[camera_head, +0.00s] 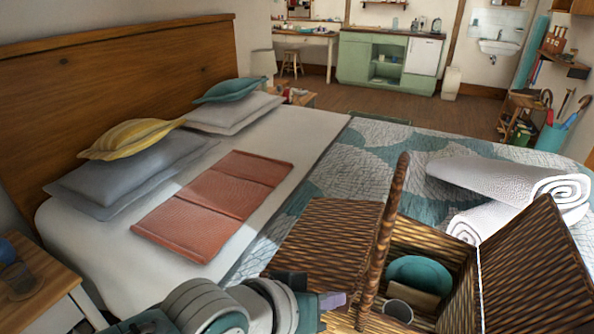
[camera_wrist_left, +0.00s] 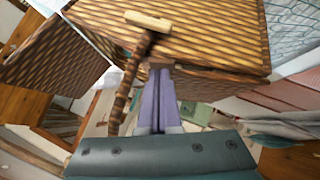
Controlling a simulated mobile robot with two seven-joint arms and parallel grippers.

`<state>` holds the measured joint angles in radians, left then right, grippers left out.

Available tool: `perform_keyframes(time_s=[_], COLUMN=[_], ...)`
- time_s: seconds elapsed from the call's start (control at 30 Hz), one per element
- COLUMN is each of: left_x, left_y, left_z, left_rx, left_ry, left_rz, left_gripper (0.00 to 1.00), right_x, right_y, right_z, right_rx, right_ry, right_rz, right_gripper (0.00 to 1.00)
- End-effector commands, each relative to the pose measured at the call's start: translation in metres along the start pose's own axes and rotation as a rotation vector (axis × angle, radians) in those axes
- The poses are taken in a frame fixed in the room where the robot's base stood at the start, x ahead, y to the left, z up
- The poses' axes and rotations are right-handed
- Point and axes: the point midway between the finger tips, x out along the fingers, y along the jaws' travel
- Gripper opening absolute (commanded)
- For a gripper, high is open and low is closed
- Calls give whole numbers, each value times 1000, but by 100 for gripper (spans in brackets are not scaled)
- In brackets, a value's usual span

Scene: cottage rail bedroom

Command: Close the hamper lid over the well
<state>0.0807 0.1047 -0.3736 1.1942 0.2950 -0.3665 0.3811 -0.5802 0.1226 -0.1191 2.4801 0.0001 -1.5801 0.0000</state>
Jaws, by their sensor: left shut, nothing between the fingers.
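The carrying handle (camera_head: 388,235) stands upright across the middle. In the open well are a teal plate (camera_head: 418,273), a tan item (camera_head: 412,297) and a grey cup (camera_head: 398,310). My left gripper (camera_head: 338,299) is shut and empty, in front of the hamper near the handle. The left wrist view shows its purple fingers (camera_wrist_left: 158,92) closed together, close to the handle (camera_wrist_left: 132,85). My right gripper is out of view.
The bed holds pillows (camera_head: 130,175), a folded terracotta blanket (camera_head: 215,205) and rolled white towels (camera_head: 505,180) behind the hamper. A wooden nightstand (camera_head: 45,285) is at the left. Open wooden floor (camera_head: 320,98) lies beyond the bed.

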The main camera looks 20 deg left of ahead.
Motion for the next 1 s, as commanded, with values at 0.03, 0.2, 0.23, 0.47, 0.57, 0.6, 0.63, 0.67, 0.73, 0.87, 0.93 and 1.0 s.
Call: perform_keyframes(time_s=[0.03, 0.2, 0.23, 0.47, 0.57, 0.6, 0.63, 0.67, 0.73, 0.87, 0.93, 1.0], left_x=[2, 5, 5, 6, 6, 6, 6, 6, 6, -2, -12, -25], left_y=[-1, -2, -2, -2, -2, -2, -2, -2, -2, -2, -1, -1], left_z=[2, 5, 6, 7, 8, 8, 8, 8, 8, 7, 6, 5], left_rx=[0, -1, -1, -1, -2, -2, -2, -2, -2, -2, -2, -1], left_ry=[0, -1, -1, -3, -4, -5, -5, -6, -6, -6, -5, -4], left_rz=[1, 1, 1, 1, 1, 1, 0, 0, 0, 0, 1, 0], left_gripper=[0, 0, 0, 0, 0, 0, 0, 0, 0, 0, 0, 0], right_x=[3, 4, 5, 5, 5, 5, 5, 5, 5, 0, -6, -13], right_y=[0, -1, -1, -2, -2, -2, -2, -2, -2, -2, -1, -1], right_z=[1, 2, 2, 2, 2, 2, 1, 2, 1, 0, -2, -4], right_rx=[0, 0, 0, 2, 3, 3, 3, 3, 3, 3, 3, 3], right_ry=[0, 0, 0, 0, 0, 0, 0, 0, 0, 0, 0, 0], right_rz=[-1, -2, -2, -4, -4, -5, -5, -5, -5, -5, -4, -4], right_gripper=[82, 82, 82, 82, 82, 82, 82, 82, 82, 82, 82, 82])
